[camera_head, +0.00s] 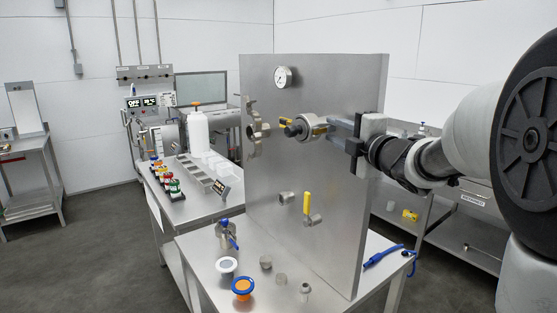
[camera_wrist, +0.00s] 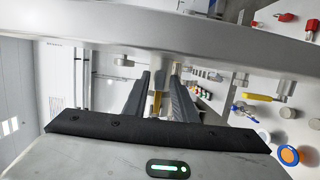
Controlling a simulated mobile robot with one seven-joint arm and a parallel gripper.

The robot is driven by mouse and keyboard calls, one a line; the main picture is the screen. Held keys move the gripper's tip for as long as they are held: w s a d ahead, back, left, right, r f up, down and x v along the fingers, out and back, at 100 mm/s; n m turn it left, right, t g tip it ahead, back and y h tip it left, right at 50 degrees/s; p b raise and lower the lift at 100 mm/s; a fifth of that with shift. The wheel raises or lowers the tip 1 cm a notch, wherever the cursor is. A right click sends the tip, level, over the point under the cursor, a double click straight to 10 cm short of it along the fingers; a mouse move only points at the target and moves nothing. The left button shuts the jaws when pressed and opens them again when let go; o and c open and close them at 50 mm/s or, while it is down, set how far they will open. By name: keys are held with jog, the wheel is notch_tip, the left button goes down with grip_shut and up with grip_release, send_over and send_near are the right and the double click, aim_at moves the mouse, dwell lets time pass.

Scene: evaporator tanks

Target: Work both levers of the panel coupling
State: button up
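The panel coupling (camera_head: 309,127) is a grey metal fitting on the upright steel panel (camera_head: 345,200). One yellow lever (camera_head: 285,121) shows at its left and another yellow lever (camera_head: 320,131) at its right, beside my fingertips. My gripper (camera_head: 332,125) reaches in from the right, its fingers level with the coupling. In the wrist view, my gripper (camera_wrist: 160,75) has its two dark fingers apart, with a yellow lever (camera_wrist: 157,104) in the gap between them. I cannot tell whether either finger touches it. Much of the coupling is hidden in the wrist view.
A bracket-like metal fitting (camera_head: 257,126) stands left of the coupling, and a gauge (camera_head: 283,77) is above. A yellow-handled valve (camera_head: 306,204) is lower on the panel. Small caps and an orange-blue jar (camera_head: 242,287) stand on the table. A white bottle (camera_head: 197,132) stands behind.

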grip_shut()
jog(key=h+b, duration=0.1)
jog(key=b, duration=0.1)
jog(key=m+b, duration=0.1)
jog(key=b, duration=0.1)
jog(key=shift+s+f+t+h, duration=0.2)
jog(key=shift+s+t+h, duration=0.05)
jog(key=shift+t+h, duration=0.15)
jog(key=shift+m+h+b, duration=0.3)
jog(key=shift+b, duration=0.05)
jog(key=shift+s+r+h+b, duration=0.15)
jog(key=shift+h+b, duration=0.15)
jog(key=shift+b, duration=0.4)
jog(key=shift+m, duration=0.3)
jog(key=shift+s+h+b, duration=0.1)
jog(key=shift+h+b, duration=0.2)
jog(key=shift+b, duration=0.5)
